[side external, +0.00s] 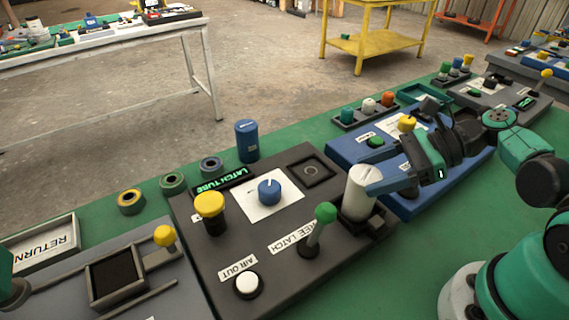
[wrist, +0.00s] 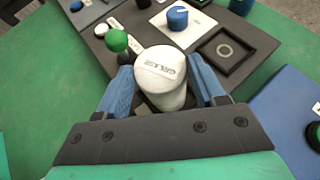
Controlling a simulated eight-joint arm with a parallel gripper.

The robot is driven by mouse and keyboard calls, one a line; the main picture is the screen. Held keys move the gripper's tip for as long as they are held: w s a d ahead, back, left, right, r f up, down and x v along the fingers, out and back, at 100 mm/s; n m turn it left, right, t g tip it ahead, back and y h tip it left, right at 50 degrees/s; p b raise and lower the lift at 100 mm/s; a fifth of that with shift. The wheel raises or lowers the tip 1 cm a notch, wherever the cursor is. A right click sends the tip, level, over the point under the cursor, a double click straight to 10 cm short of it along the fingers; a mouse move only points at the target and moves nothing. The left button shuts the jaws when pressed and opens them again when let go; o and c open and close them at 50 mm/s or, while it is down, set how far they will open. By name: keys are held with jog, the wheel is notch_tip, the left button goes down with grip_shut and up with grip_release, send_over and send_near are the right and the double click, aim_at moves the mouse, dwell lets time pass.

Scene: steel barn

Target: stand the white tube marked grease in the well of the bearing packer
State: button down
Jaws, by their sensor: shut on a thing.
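My gripper (wrist: 163,84) is shut on the white tube (side external: 357,194), with one blue finger on each side of it. The tube is upright or nearly so, and its top carries dark lettering, upside down in the wrist view (wrist: 160,62). It is at the right front corner of the dark grey bearing packer panel (side external: 290,252). A dark raised block (side external: 378,224) shows around its foot. The tube and fingers hide most of the opening there, and I cannot tell whether the foot is inside it or just above.
A green-knobbed lever (side external: 325,213) stands close left of the tube. A square recess with a ring (side external: 312,170) lies behind it. A blue panel (side external: 345,150) adjoins on the right. A blue can (side external: 246,141) stands behind the packer. Green tabletop (side external: 415,265) is clear in front.

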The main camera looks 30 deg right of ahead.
jog(key=shift+c, duration=0.5)
grip_release()
jog(key=v, duration=0.7)
jog(key=shift+d, duration=0.2)
jog(key=shift+s+r, duration=0.1)
jog(key=shift+s, duration=0.05)
